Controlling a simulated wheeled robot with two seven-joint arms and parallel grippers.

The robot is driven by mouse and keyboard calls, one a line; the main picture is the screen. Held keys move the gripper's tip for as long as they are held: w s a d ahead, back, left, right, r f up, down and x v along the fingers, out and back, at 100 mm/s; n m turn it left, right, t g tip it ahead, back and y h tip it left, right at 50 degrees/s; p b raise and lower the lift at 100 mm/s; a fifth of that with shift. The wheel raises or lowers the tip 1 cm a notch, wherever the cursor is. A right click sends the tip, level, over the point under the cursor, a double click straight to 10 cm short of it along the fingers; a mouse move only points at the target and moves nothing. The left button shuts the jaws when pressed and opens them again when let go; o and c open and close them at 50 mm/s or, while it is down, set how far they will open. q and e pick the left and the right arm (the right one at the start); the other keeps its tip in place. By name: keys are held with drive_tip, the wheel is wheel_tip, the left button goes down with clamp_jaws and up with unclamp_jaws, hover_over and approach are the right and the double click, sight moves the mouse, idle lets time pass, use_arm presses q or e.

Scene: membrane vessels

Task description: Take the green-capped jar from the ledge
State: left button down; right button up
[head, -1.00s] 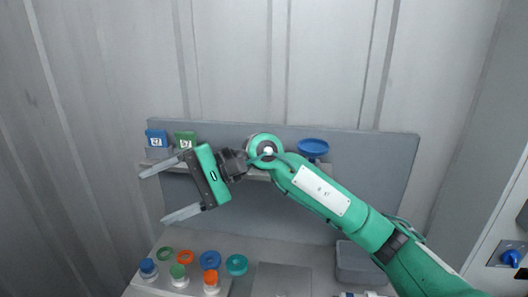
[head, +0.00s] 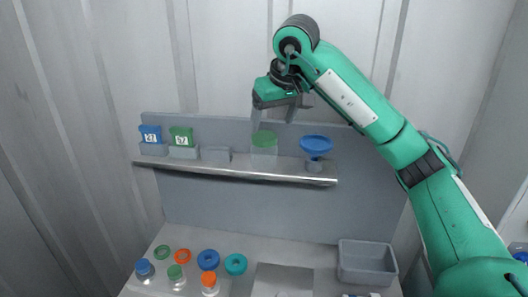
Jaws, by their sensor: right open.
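The green-capped jar stands upright on the ledge, with a green lid (head: 264,138) and a pale grey body (head: 264,158). The ledge (head: 240,172) is a narrow grey shelf on the back panel. My right gripper (head: 273,118) is just above the jar, pointing down, with its jaws open and nothing between them. One finger comes down close to the left side of the lid; the other is to the right and looks higher. I cannot tell whether a finger touches the lid. My left gripper is out of view.
A blue funnel-like dish (head: 316,145) stands on the ledge right of the jar. Blue (head: 151,134) and green (head: 182,137) tagged blocks sit in holders at left, beside an empty grey holder (head: 215,154). Below are capped bottles (head: 177,275), coloured rings (head: 208,260) and a grey bin (head: 367,263).

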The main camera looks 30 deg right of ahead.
sight(267, 138)
drive_tip(key=p+x, duration=0.1)
drive_tip(key=x, duration=0.5)
drive_tip(key=shift+w, duration=0.1)
drive_tip(key=shift+w+f+p, duration=0.2)
drive_tip(key=shift+f+p, duration=0.2)
drive_tip(key=shift+p, duration=0.25)
drive_tip(key=p+x, duration=0.1)
drive_tip(key=x, duration=0.2)
drive_tip(key=shift+w+f+p, duration=0.15)
drive_tip(key=shift+f+p, duration=0.2)
drive_tip(key=shift+p, duration=0.05)
drive_tip(key=shift+w+f, duration=0.1)
drive_tip(key=shift+f, duration=0.2)
drive_tip(key=c, duration=0.7)
drive_tip(key=shift+r, duration=0.1)
drive_tip(key=shift+c, duration=0.2)
